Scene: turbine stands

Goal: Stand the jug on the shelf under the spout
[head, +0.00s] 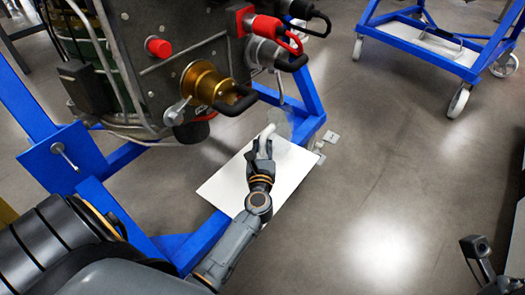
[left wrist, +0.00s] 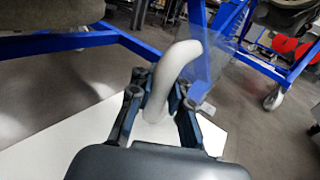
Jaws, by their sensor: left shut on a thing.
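The jug has a pale curved handle (head: 267,132) and a clear, faint body (head: 284,122) whose outline is hard to make out. My left gripper (head: 261,150) is shut on the handle; the handle also shows between the fingers in the left wrist view (left wrist: 168,80). The jug is over the far end of the white shelf (head: 222,188), low on the blue stand. I cannot tell whether its base touches the shelf. A thin pipe (head: 280,88), perhaps the spout, points down above the jug. My right gripper (head: 478,252) shows partly at the lower right, away from the stand.
The turbine stand's blue frame (head: 125,156) runs along the shelf's left side. A brass fitting (head: 205,83) and dark handles with red caps overhang the shelf. A wheeled blue cart (head: 425,42) stands at the upper right. The floor between is clear.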

